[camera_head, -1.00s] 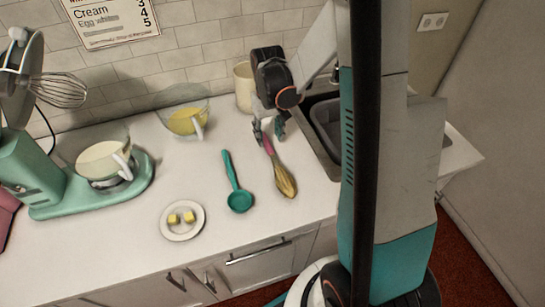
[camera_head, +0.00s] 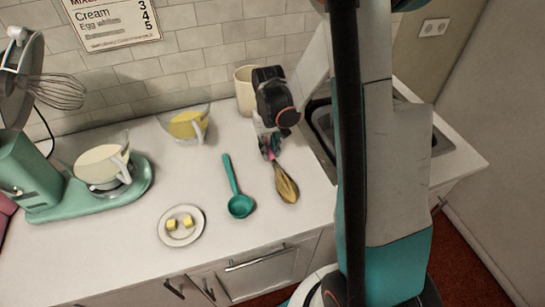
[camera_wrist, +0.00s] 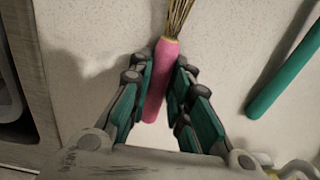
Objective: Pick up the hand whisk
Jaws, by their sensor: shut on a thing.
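The hand whisk (camera_head: 286,184) has a pink handle and a yellowish wire head. It is at the right part of the white counter, with its head toward the front edge. My gripper (camera_head: 270,147) is at the handle end, below the dark wrist. In the wrist view my gripper (camera_wrist: 160,92) has its teal fingers on both sides of the pink handle of the whisk (camera_wrist: 162,75), shut on it. Part of the handle is hidden by the fingers in the head view. I cannot tell whether the whisk is clear of the counter.
A teal ladle (camera_head: 240,206) lies just left of the whisk. A plate (camera_head: 166,237) with yellow pieces, a bowl (camera_head: 176,127), a cream canister (camera_head: 243,88) and a stand mixer (camera_head: 45,205) stand on the counter (camera_head: 125,250). The sink (camera_head: 328,165) is to the right.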

